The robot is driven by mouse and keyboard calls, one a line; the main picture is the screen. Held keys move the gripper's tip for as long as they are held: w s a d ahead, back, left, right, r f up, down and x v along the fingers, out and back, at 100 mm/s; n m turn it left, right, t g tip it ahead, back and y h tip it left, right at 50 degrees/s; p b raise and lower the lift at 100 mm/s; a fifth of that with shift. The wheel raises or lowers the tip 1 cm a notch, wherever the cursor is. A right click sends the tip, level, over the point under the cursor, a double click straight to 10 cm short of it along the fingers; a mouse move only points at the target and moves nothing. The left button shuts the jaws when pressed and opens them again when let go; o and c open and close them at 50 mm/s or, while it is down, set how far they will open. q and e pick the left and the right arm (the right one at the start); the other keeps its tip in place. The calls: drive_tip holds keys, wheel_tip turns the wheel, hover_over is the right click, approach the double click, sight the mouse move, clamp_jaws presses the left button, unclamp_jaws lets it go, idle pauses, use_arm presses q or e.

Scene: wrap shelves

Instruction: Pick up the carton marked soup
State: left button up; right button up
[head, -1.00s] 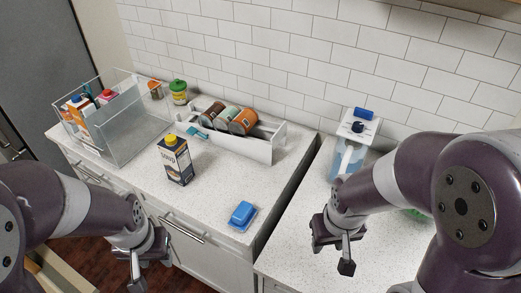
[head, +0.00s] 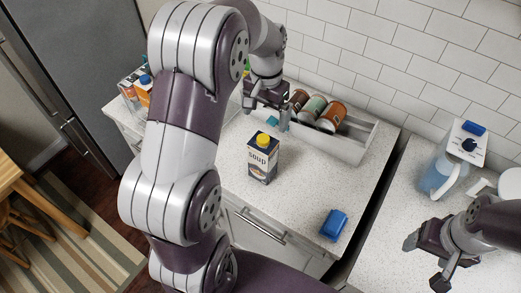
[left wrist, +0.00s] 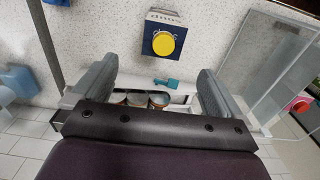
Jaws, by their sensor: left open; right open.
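The soup carton (head: 263,160), dark blue and white with a yellow cap, stands upright on the speckled counter. In the left wrist view the carton (left wrist: 161,36) shows from above, beyond my fingertips. My left gripper (head: 267,112) is open and empty, behind the carton and above the front of the white bin, apart from the carton. In the left wrist view its two fingers (left wrist: 150,82) are spread wide. My right gripper (head: 425,262) is open and empty over the right counter.
A white bin (head: 350,148) with several jars (head: 330,117) stands behind the carton by the tiled wall. A pitcher (head: 437,178) stands on the right counter. A clear bin (left wrist: 275,60) shows in the left wrist view.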

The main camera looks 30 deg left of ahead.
sight(263, 138)
use_arm(q)
drive_tip(key=f, duration=0.2)
drive_tip(key=f+p, duration=0.1)
drive_tip(key=shift+d+f, duration=0.2)
drive_tip(key=shift+d, duration=0.1)
drive_tip(key=f, duration=0.1)
drive_tip(key=a+f+p, duration=0.1)
drive_tip(key=f, duration=0.2)
drive_tip(key=shift+w+a, duration=0.1)
drive_tip(key=shift+a, duration=0.15)
drive_tip(key=f, duration=0.1)
drive_tip(key=f+p, duration=0.2)
drive_tip(key=f, duration=0.1)
drive_tip(key=shift+d, duration=0.25)
drive_tip(key=shift+f, duration=0.3)
drive_tip(key=shift+a+f, duration=0.1)
drive_tip(key=shift+a, duration=0.05)
drive_tip(key=c, duration=1.5)
clamp_jaws()
use_arm(e)
wheel_tip(263, 138, up, 4)
drive_tip(key=shift+r, duration=0.25)
